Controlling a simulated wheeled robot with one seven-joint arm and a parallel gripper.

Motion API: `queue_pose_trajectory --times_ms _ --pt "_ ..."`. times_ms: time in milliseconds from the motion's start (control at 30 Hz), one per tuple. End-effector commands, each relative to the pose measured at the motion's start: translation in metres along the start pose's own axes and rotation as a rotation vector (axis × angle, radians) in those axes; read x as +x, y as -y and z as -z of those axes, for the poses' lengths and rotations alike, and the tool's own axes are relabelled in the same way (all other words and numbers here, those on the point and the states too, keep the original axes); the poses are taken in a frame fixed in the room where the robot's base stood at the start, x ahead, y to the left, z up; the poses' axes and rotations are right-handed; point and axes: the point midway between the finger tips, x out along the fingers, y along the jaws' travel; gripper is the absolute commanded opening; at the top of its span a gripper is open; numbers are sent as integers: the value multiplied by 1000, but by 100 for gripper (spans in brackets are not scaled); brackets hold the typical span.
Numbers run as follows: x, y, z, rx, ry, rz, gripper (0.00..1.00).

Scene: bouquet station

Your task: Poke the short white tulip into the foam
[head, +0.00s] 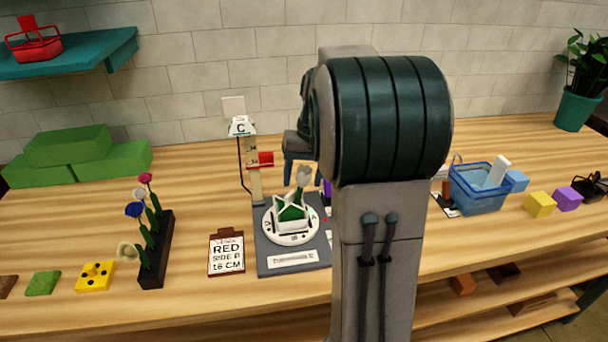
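A pale white-grey tulip (304,174) stands over the white faceted holder (291,222) at the middle of the bench, and its green stem runs down toward the green foam (291,212). Whether the stem is in the foam is too small to tell. My gripper (302,172) shows only in part, with dark blue finger parts pointing down at the tulip's head. My arm hides the rest of it, so I cannot tell whether it grips the tulip.
The holder sits on a round white dial (272,231) on a grey base (265,264). A black rack (153,262) with several flowers stands left. A sign (226,253) reads "RED SIDE B 16 CM". A post (254,185) with a red pointer stands behind. A blue basket (478,193) is right.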

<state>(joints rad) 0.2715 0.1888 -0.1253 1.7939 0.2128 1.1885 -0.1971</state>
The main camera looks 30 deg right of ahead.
Motion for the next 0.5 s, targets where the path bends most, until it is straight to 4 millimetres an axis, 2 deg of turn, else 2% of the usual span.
queue_pose_trajectory --times_ms 500 --pt "-5 0 0 0 -1 0 56"
